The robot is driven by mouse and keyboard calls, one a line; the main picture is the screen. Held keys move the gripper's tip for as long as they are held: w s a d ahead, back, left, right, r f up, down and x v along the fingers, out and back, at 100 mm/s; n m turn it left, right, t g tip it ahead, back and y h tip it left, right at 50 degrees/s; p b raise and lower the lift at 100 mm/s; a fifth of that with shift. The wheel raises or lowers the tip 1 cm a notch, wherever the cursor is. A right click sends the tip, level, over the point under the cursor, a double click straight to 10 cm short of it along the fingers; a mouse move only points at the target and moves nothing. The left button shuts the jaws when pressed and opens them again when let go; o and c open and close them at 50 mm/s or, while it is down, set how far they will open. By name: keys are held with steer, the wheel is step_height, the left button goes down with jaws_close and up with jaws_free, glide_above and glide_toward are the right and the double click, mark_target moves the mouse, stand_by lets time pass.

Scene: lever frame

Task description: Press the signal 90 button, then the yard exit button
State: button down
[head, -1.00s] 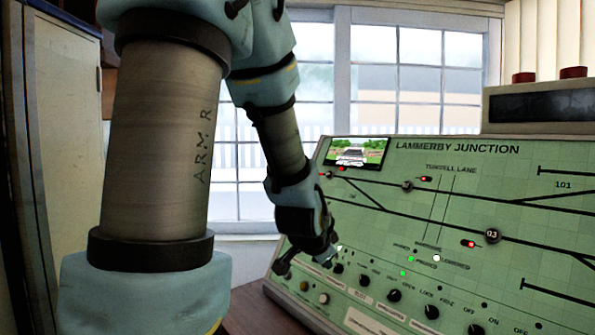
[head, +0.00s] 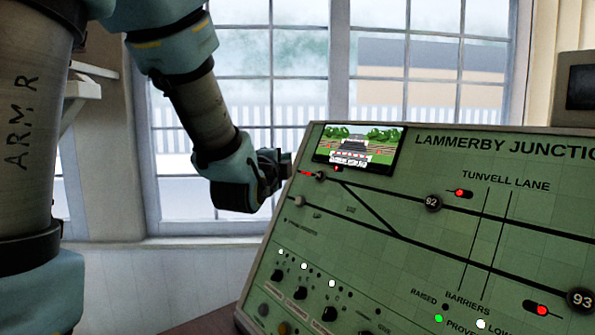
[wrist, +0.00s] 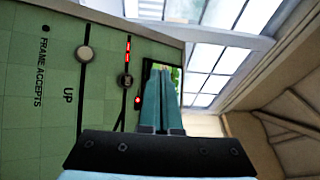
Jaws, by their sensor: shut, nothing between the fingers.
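The green panel (head: 400,200) carries round buttons on its track diagram. Near the upper left are a dark round button (head: 320,176) beside a red lit track piece and a grey round button (head: 299,201) below it. In the wrist view the dark button (wrist: 125,81) bears a number too small to read, and the grey button (wrist: 84,53) is plain. I cannot read a 90 or a yard exit label. My gripper (head: 286,160) is at the panel's upper left edge. In the wrist view its teal fingers (wrist: 163,85) are shut and empty, pointing toward the small screen; contact is unclear.
The small screen (head: 357,146) sits at the panel's top left. Buttons 92 (head: 433,202) and 93 (head: 580,299) lie further right, with red lamps nearby. Several knobs (head: 300,292) line the lower left.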

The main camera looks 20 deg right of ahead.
mark_target(320, 176)
steer(key=shift+w+r, duration=0.15)
steer(key=shift+a, duration=0.1)
steer(key=w+d+f+b, duration=0.2)
steer(key=d+f, duration=0.2)
steer(key=d, duration=0.3)
steer(key=shift+w+d, duration=0.15)
steer(key=shift+d, duration=0.1)
steer(key=shift+d+f, duration=0.1)
steer(key=shift+f, duration=0.1)
stand_by(2.0)
steer(key=shift+w+d+f+b, duration=0.1)
steer(key=shift+d+b, duration=0.2)
